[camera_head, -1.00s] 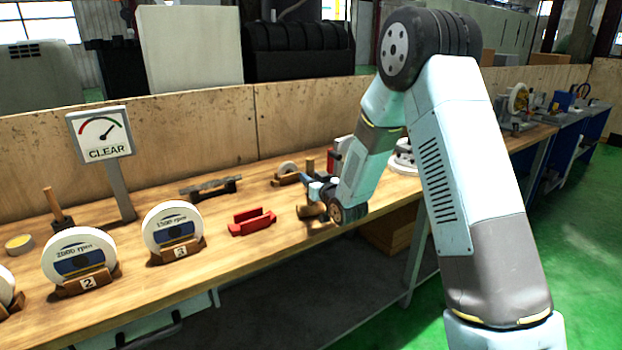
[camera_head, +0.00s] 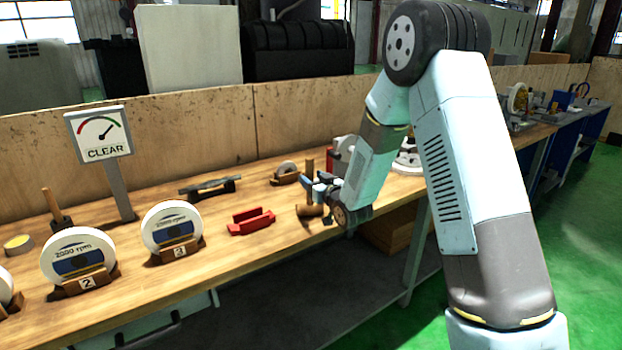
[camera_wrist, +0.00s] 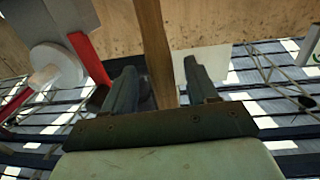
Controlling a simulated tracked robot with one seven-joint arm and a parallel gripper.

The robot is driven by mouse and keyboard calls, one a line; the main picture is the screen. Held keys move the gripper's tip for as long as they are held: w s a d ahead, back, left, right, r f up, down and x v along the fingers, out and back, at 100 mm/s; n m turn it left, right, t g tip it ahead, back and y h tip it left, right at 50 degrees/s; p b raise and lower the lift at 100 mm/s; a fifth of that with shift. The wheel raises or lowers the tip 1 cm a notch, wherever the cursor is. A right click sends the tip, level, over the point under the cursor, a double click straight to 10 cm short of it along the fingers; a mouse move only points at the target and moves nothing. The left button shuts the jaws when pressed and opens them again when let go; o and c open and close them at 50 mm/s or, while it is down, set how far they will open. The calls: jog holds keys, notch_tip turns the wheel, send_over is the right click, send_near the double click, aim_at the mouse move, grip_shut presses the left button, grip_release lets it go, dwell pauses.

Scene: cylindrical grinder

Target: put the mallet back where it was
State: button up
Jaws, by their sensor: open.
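The mallet (camera_head: 309,210) stands head-down on the wooden bench, its light wooden handle upright. My gripper (camera_head: 322,187) is just right of the handle in the head view, low over the bench. In the wrist view the mallet handle (camera_wrist: 152,40) runs up between the two fingers of my gripper (camera_wrist: 160,80). The fingers are apart, with a gap on each side of the handle. The mallet's head is not clear in the wrist view.
A red holder (camera_head: 251,221) lies left of the mallet. A grey-and-red device (camera_head: 341,150) stands behind my gripper. Numbered wheels (camera_head: 172,229) and a gauge sign (camera_head: 100,134) stand further left.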

jog(key=v, duration=1)
jog(key=s+d+r+m+g+h, duration=0.35)
jog(key=s+d+r+h, duration=0.45)
jog(key=d+r, duration=0.45)
jog(key=s+d+r+g, duration=0.1)
jog(key=s+d+g, duration=0.1)
jog(key=s, duration=0.7)
jog(key=s+d+r+m+g, duration=0.1)
jog(key=s+d+r+g, duration=0.1)
jog(key=s, duration=0.7)
jog(key=s+d+r+m+g, duration=0.1)
jog(key=s+d+r+g, duration=0.1)
jog(key=s, duration=0.7)
jog(key=shift+r+g+h, duration=0.25)
jog(key=shift+g+h, duration=0.1)
jog(key=shift+h, duration=0.05)
jog(key=shift+c, duration=1.4)
jog(key=shift+a, duration=0.15)
